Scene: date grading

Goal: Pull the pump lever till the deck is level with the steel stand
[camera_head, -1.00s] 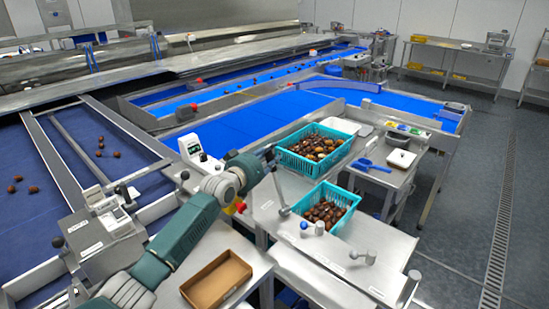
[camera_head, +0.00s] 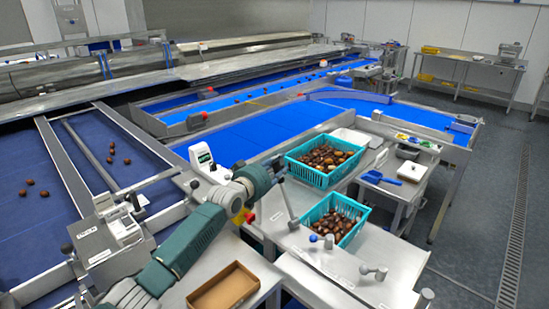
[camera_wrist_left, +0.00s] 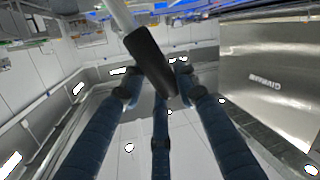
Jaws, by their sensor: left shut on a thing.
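My left gripper (camera_head: 278,170) comes in from the lower left and is at the top of the pump lever (camera_head: 287,203), a thin metal rod rising from the steel worktop. In the left wrist view its dark blue fingers (camera_wrist_left: 157,83) close around the lever's black grip (camera_wrist_left: 150,62), with the pale shaft running up and away. The gripper's fingertips are hard to make out in the head view. Steel surfaces with teal baskets lie to the right. I cannot tell which is the deck or the stand, or whether they are level. My right gripper is not in view.
Two teal baskets of dates, the rear one (camera_head: 297,173) and the front one (camera_head: 318,210), stand right of the lever. Short knobbed handles (camera_head: 373,271) rise from the front worktop. An open cardboard box (camera_head: 192,300) lies below my arm. Blue conveyors (camera_head: 260,130) fill the back.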

